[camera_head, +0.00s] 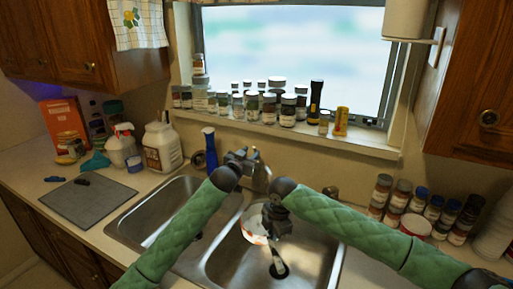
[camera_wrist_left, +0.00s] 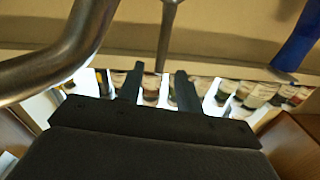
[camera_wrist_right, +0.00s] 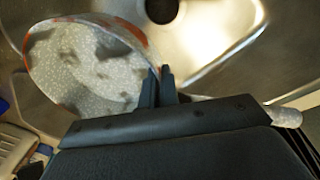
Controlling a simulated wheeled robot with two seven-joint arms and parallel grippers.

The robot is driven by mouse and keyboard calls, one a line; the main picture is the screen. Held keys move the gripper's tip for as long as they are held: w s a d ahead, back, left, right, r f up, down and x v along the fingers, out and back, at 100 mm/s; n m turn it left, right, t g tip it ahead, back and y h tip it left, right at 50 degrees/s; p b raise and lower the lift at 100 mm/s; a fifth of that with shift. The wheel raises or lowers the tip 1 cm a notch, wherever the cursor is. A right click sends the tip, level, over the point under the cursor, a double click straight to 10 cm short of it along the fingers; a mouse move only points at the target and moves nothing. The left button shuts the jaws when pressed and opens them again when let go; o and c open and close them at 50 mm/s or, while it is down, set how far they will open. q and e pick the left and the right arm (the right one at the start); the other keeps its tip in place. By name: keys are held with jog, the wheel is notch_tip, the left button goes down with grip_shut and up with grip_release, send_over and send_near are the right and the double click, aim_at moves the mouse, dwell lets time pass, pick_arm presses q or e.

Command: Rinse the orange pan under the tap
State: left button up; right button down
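The pan, pale and speckled with an orange rim, is in the right basin in the head view (camera_head: 254,224). It shows tilted in the right wrist view (camera_wrist_right: 85,65). My right gripper (camera_head: 277,222) has its fingers (camera_wrist_right: 157,85) close together on the pan's rim. The tap (camera_head: 262,178) stands behind the basins, largely hidden by my left gripper (camera_head: 240,157). In the left wrist view, the fingers (camera_wrist_left: 158,85) are apart, with a thin metal lever (camera_wrist_left: 167,35) ending between them; contact is unclear. The curved spout (camera_wrist_left: 60,60) is beside them. No running water shows.
The left basin (camera_head: 165,210) is empty. A blue bottle (camera_head: 210,148) and white jug (camera_head: 162,145) stand left of the tap. Several jars line the sill (camera_head: 350,146) and right counter. A grey mat (camera_head: 85,203) lies left. A dark, light-streaked patch (camera_head: 279,266) shows in the right basin.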

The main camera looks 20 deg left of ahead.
pick_arm(q)
jog(key=shift+w, duration=3.1)
grip_shut()
